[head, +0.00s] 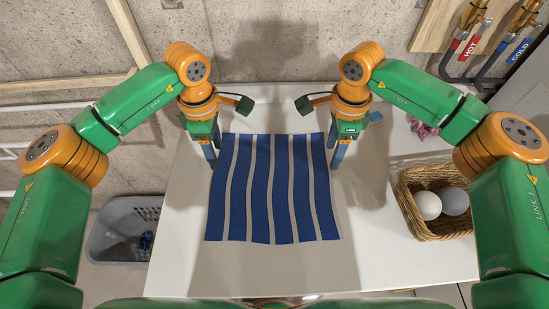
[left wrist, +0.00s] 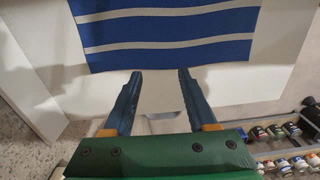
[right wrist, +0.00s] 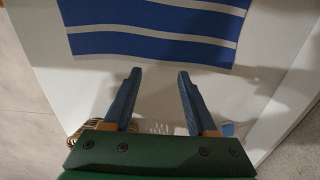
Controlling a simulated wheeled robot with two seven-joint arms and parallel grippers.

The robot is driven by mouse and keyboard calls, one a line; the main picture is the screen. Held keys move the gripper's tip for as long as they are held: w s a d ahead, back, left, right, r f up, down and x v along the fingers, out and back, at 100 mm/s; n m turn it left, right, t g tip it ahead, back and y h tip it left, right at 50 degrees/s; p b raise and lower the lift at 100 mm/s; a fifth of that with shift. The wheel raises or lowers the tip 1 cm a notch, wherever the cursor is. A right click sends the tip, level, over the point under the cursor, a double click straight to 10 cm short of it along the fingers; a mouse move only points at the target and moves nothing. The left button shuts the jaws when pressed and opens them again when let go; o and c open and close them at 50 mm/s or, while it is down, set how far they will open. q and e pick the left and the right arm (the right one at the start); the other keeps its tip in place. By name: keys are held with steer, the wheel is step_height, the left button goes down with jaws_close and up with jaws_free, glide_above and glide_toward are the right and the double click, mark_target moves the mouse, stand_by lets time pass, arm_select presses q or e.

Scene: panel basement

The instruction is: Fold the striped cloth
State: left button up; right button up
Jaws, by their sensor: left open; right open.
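The striped cloth (head: 271,190), blue with pale grey stripes, lies flat and spread out on the white table. Its stripes run from the far edge to the near edge. In the left wrist view the cloth's edge (left wrist: 165,40) lies just beyond the open fingertips (left wrist: 157,76). In the right wrist view the cloth's edge (right wrist: 150,32) is just past the open, empty fingertips (right wrist: 159,74).
A wicker basket (head: 408,203) with two pale balls stands at the table's right. A pink crumpled cloth (head: 423,129) lies behind it. A grey laundry basket (head: 108,243) is on the floor at left. Hot and cold pipes (head: 490,45) are at the back right. The table (head: 280,270) is clear in front.

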arm_select(q)
glide_above(223, 180)
steer(key=f, duration=0.4)
steer(key=shift+s+f, duration=0.2)
steer(key=shift+f, duration=0.1)
arm_select(e)
glide_above(326, 179)
steer(key=f, duration=0.4)
steer(key=shift+s+f, duration=0.3)
steer(key=shift+s, duration=0.05)
arm_select(q)
steer(key=shift+w+f, duration=0.15)
steer(key=shift+f, duration=0.35)
steer(key=shift+w+f, duration=0.15)
steer(key=shift+f, duration=0.35)
arm_select(e)
steer(key=shift+w+f, duration=0.25)
steer(key=shift+f, duration=0.75)
arm_select(q)
steer(key=shift+w+f, duration=0.2)
steer(key=shift+f, duration=0.1)
arm_select(e)
steer(key=shift+w+f, duration=0.25)
steer(key=shift+f, duration=0.05)
arm_select(q)
steer(key=shift+s, duration=0.1)
arm_select(e)
steer(key=shift+s, duration=0.1)
